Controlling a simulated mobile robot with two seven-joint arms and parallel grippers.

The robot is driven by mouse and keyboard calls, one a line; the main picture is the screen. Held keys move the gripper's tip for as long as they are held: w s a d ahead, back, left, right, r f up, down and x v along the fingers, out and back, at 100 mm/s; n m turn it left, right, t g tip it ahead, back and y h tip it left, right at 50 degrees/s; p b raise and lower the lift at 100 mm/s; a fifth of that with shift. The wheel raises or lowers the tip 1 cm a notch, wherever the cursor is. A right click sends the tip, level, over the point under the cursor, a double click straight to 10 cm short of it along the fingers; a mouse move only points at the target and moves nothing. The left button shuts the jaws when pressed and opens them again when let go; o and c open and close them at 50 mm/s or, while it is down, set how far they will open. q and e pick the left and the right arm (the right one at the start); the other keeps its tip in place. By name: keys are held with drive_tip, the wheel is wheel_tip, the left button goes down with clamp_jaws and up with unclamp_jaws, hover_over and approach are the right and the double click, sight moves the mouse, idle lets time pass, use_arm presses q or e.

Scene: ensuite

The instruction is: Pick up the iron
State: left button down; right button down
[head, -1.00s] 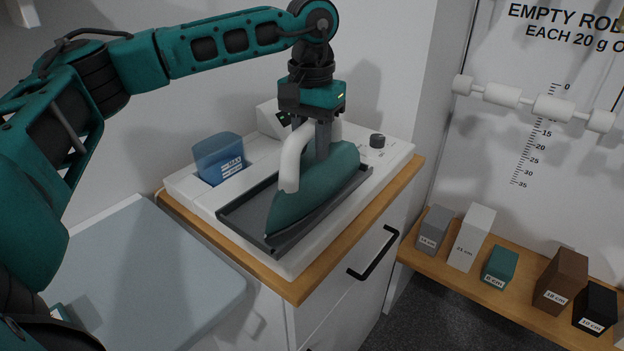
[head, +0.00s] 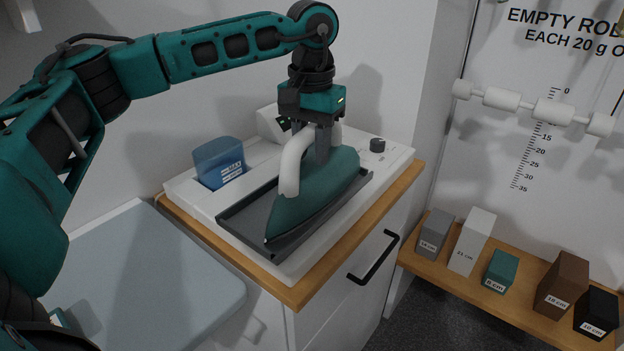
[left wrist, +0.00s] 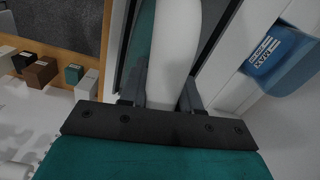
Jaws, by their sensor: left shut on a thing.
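The iron (head: 318,196) has a teal body and a thick white handle (head: 291,168). It is level over the dark grey tray (head: 240,217) on the white station, its nose toward the front left. I cannot tell whether its sole touches the tray. My left gripper (head: 322,155) points down from above and is shut on the iron's handle. In the left wrist view the white handle (left wrist: 175,50) passes between the fingers (left wrist: 160,93). The gripper hides part of the handle. My right gripper is out of view.
A blue water tank (head: 219,163) stands left of the tray, and a dark knob (head: 377,145) is at the back right. The station sits on a wood-topped cabinet (head: 300,291). A grey-blue board (head: 150,270) is at the left. Several labelled blocks stand on a low shelf (head: 470,282) at right.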

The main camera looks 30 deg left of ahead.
use_arm(q)
drive_tip(key=shift+r, duration=0.25)
